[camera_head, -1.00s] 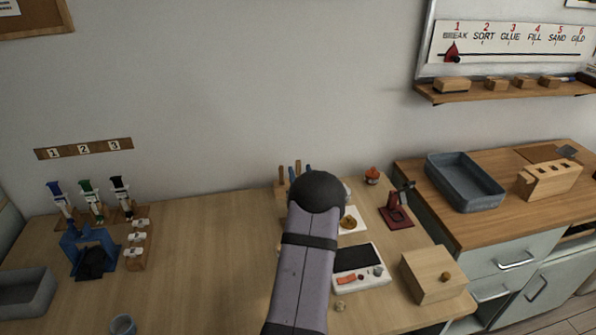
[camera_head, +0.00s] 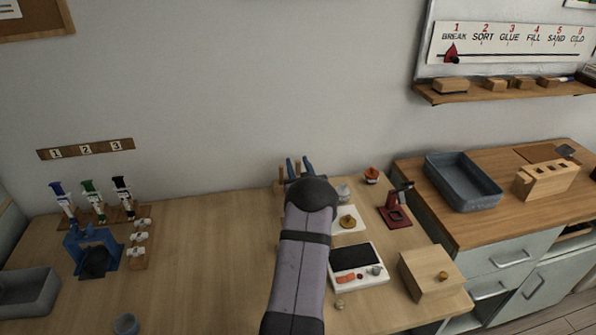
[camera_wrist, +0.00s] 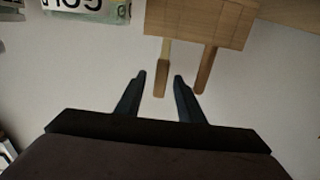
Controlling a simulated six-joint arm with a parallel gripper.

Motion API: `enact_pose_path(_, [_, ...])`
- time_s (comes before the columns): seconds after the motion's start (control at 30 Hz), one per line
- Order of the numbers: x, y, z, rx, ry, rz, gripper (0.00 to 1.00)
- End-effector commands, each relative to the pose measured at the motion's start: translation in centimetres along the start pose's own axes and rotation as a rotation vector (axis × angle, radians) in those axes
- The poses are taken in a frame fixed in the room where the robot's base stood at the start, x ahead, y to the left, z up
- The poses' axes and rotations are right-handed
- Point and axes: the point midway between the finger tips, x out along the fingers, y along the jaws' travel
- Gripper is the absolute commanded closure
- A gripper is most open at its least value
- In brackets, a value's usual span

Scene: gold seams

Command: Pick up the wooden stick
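Two wooden sticks jut from a wooden holder (camera_wrist: 198,22) in the wrist view, which looks upside down. One stick (camera_wrist: 162,70) has a paler section and lines up between my fingers; the other stick (camera_wrist: 206,72) is to the right, outside them. My gripper (camera_wrist: 160,76) is open, with a dark blue finger on each side of the first stick's end. I see no contact, and cannot tell the depth between them. In the head view my gripper (camera_head: 300,166) points up at the back of the table; my arm hides most of the holder (camera_head: 279,187).
A white-framed device (camera_head: 358,280), a wooden box (camera_head: 433,275) and a dark red stand (camera_head: 396,210) are to the right of my arm. A blue stand (camera_head: 92,250) is far left. The table's middle left is clear, and the wall (camera_head: 230,120) rises behind.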

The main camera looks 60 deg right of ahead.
Motion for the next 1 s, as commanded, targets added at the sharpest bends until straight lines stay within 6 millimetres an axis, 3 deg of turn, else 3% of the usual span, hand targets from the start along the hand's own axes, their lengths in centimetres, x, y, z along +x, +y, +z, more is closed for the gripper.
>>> enact_pose_path(0.03, [0.0, 0.0, 0.0, 0.000, 0.000, 0.000, 0.77])
enact_pose_path(0.13, [0.0, 0.0, 0.0, 0.000, 0.000, 0.000, 1.00])
enact_pose_path(0.57, [0.0, 0.0, -0.6, -0.002, 0.002, 0.000, 1.00])
enact_pose_path(0.77, [0.0, 0.0, -2.7, -0.003, 0.004, 0.000, 1.00])
enact_pose_path(1.0, [0.0, 0.0, -6.6, -0.002, 0.004, 0.000, 1.00])
